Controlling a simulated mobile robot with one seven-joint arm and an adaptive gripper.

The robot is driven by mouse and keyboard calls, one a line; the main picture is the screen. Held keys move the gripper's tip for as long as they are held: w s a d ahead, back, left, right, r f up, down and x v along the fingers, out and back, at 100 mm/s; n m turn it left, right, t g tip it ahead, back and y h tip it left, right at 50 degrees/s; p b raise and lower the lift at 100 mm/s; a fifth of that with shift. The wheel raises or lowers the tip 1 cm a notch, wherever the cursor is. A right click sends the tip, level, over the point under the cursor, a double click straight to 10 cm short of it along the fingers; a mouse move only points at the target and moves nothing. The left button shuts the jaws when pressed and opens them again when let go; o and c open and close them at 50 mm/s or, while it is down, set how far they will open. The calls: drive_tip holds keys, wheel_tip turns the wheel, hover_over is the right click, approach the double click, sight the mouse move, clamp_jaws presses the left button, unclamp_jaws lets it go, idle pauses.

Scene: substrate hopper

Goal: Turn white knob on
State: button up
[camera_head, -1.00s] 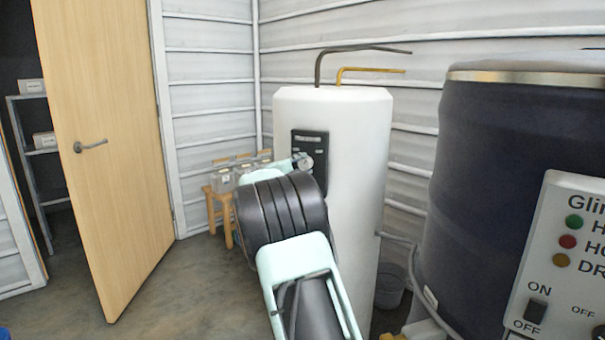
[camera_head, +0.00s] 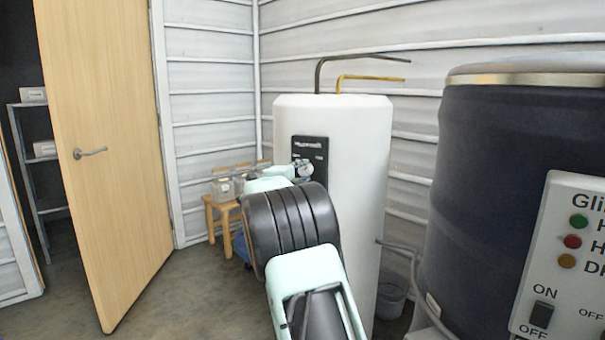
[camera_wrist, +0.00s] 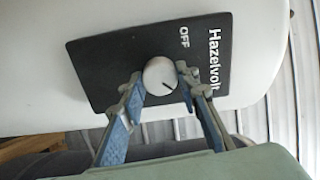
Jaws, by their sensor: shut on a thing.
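The white knob (camera_wrist: 158,73) is round, with a short dark mark on its face. It sits on a black panel (camera_wrist: 105,75) marked "OFF" and "Hazelvolt". The mark points to the lower right in the wrist view, away from the "OFF" label. My gripper (camera_wrist: 160,78) has one finger on each side of the knob and is shut on it. In the head view, the panel (camera_head: 311,148) is on the front of a tall white tank (camera_head: 352,160). My arm hides part of the panel there.
A dark drum (camera_head: 490,190) with a control box (camera_head: 560,250) stands close on the right. A wooden stool (camera_head: 222,215) holding clear containers is behind my arm at left. An open wooden door (camera_head: 105,150) stands farther left.

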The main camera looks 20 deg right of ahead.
drive_tip(key=o, duration=1.2)
drive_tip(key=shift+c, duration=0.2)
drive_tip(key=shift+a, duration=0.1)
drive_tip(key=v, duration=1.2)
drive_tip(key=shift+r, duration=0.1)
